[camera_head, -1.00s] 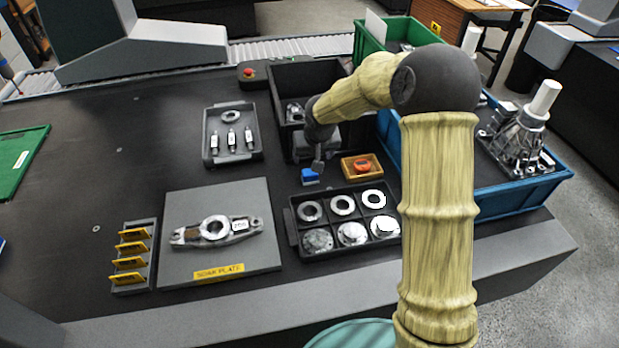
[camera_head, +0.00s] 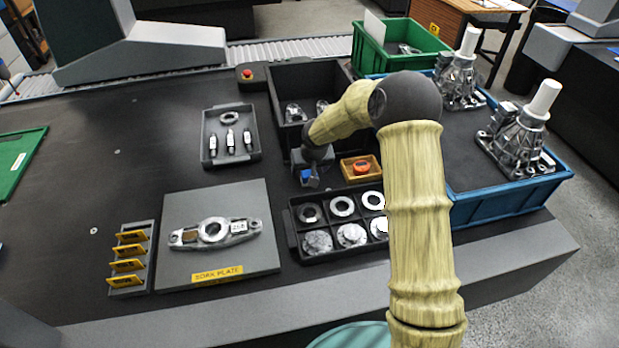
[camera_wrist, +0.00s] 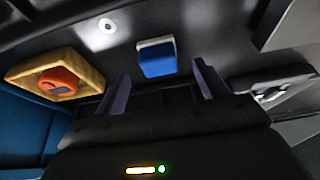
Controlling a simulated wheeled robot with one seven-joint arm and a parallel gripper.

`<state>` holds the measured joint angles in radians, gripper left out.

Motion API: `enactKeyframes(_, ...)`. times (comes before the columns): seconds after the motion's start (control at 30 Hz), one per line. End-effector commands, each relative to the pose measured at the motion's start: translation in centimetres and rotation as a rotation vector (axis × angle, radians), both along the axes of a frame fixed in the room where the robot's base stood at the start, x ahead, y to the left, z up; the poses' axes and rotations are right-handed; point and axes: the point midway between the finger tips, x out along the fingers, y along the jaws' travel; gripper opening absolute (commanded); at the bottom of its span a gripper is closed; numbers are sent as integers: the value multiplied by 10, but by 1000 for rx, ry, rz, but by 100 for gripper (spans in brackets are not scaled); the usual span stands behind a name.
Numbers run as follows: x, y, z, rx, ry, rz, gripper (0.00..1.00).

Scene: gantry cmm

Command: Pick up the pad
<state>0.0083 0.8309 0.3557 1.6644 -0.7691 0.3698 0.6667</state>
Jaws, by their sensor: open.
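The pad, a small blue block with a pale top edge, stands on the dark table. In the head view the pad (camera_head: 306,175) is partly hidden by my gripper (camera_head: 313,181). In the wrist view the pad (camera_wrist: 157,60) lies just beyond and between the two fingertips of my gripper (camera_wrist: 161,82). The fingers are apart with nothing between them, and I see no contact with the pad.
A wooden tray (camera_head: 345,173) with an orange round device (camera_head: 362,167) is close to the right. A black compartment tray (camera_head: 296,238) of metal rings and discs is in front. A black bin (camera_head: 272,92) stands behind. Open table lies to the left.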

Motion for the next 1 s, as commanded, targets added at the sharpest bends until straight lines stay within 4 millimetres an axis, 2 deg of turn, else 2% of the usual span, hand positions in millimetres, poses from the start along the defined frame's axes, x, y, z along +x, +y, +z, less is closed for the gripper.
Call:
enactKeyframes(0.1,6,1,-20,0,3,0,73)
enactKeyframes(0.27,13,2,-36,-1,2,1,73)
enactKeyframes(0.8,14,2,-37,0,0,1,73)
enactKeyframes(0.83,14,2,-37,0,0,1,71)
enactKeyframes(1.0,14,2,-37,-1,0,1,37)
